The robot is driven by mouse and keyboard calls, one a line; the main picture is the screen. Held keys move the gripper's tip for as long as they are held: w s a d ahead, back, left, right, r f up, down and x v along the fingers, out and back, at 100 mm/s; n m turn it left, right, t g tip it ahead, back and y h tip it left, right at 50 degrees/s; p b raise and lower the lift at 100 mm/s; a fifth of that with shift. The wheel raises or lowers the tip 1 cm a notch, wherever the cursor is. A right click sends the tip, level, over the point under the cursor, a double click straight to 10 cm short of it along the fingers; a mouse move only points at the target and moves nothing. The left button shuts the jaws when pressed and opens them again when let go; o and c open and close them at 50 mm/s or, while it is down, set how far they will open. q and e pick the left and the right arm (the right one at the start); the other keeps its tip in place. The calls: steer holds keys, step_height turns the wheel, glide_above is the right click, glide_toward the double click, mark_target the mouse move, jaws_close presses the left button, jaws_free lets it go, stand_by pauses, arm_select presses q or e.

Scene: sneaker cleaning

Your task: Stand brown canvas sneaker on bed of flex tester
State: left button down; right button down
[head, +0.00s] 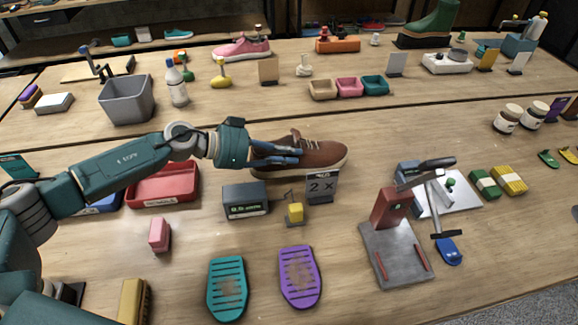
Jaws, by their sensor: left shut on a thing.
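The brown canvas sneaker (321,154) has a pale sole and lies with its toe to the right, at the middle of the table. My left gripper (285,154) reaches in from the left and is shut on the sneaker's heel end. I cannot tell whether the sole touches the table. A device with a grey bed (398,262), red rails and a red post (390,208) stands at the front right; it looks like the flex tester. The bed is bare. My right gripper is not in view.
A "2 X" sign (321,186), a dark box with a display (245,200) and a yellow block (295,212) stand in front of the sneaker. A second device with a white plate (457,194) is behind the grey bed. Teal (227,288) and purple (299,275) soles lie in front.

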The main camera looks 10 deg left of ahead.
mark_target(294, 167)
arm_select(q)
steer(key=shift+f, duration=2.15)
steer(key=shift+f, duration=0.1)
steer(key=c, duration=2)
jaws_free()
steer(key=shift+f, duration=0.1)
steer(key=shift+c, duration=0.2)
